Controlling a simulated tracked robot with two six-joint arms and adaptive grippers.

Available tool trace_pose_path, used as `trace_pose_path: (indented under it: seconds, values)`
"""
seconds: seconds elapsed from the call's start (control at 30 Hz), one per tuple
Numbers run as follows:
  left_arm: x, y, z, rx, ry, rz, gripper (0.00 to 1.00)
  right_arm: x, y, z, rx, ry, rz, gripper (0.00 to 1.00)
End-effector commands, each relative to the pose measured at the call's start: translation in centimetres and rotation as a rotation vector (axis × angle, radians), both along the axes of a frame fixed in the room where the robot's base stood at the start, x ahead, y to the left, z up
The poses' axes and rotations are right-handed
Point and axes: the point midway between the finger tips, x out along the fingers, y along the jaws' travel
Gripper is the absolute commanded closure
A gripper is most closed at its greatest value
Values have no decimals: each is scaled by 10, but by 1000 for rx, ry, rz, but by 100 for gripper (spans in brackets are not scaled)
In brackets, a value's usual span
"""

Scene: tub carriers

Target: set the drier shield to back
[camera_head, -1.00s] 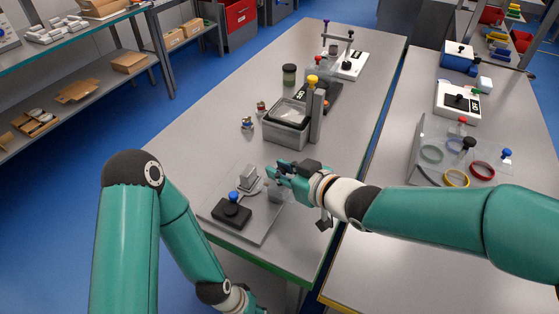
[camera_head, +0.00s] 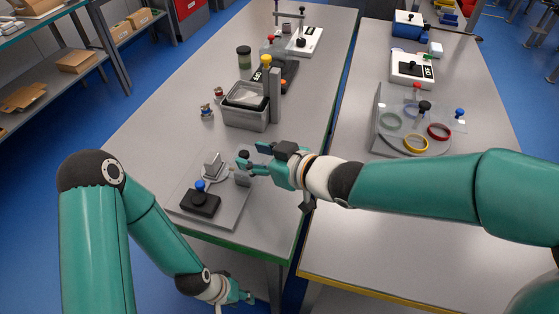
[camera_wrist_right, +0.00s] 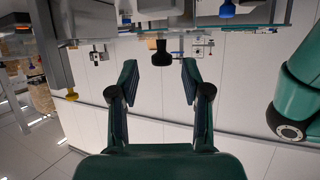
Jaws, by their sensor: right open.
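A low grey station (camera_head: 225,207) stands at the near end of the left table. It carries a black box (camera_head: 200,203) with a blue knob (camera_head: 200,186), a grey block (camera_head: 213,165) on a round base, and a small upright grey panel (camera_head: 242,178) with a black knob (camera_head: 243,156). I cannot tell for sure which part is the drier shield. My right gripper (camera_head: 254,157) is open at the black knob, which shows just beyond and between its fingers in the right wrist view (camera_wrist_right: 161,52). My left gripper (camera_head: 246,297) is low, beyond the table's near edge, its opening unclear.
The right table holds a clear-walled station with coloured rings (camera_head: 416,143). The left table's left side is clear.

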Motion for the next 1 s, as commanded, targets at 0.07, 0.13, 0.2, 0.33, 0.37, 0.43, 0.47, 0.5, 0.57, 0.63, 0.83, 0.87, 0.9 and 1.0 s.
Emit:
trace_pose_path:
  seconds: [0.07,0.13,0.2,0.33,0.37,0.43,0.47,0.5,0.57,0.63,0.83,0.87,0.9,1.0]
  values:
    - [0,0,0,0,0,0,60,-8,-14,8,2,-3,-4,52]
    - [0,0,0,0,0,0,60,-16,-25,13,1,-4,-3,52]
    - [0,0,0,0,0,0,60,-23,-36,19,2,-2,-4,52]
    - [0,0,0,0,0,0,60,-35,-51,26,1,-2,-3,52]
    - [0,0,0,0,0,0,60,-37,-54,27,0,-2,-3,52]
    - [0,0,0,0,0,0,60,-41,-59,30,0,0,-2,52]
    - [0,0,0,0,0,0,60,-42,-61,31,0,-1,-2,52]
    - [0,0,0,0,0,0,60,-44,-63,31,0,0,-2,52]
    - [0,0,0,0,0,0,60,-45,-64,32,0,2,-2,52]
    - [0,0,0,0,0,0,60,-46,-65,32,-1,2,0,52]
    - [0,0,-1,0,0,0,60,-46,-65,32,-1,2,0,52]
    - [0,0,-1,0,0,0,60,-46,-65,32,-1,2,0,52]
    - [0,0,-1,0,0,0,60,-46,-65,32,-1,2,0,52]
    - [0,0,-1,0,0,0,60,-46,-65,32,-1,2,0,52]
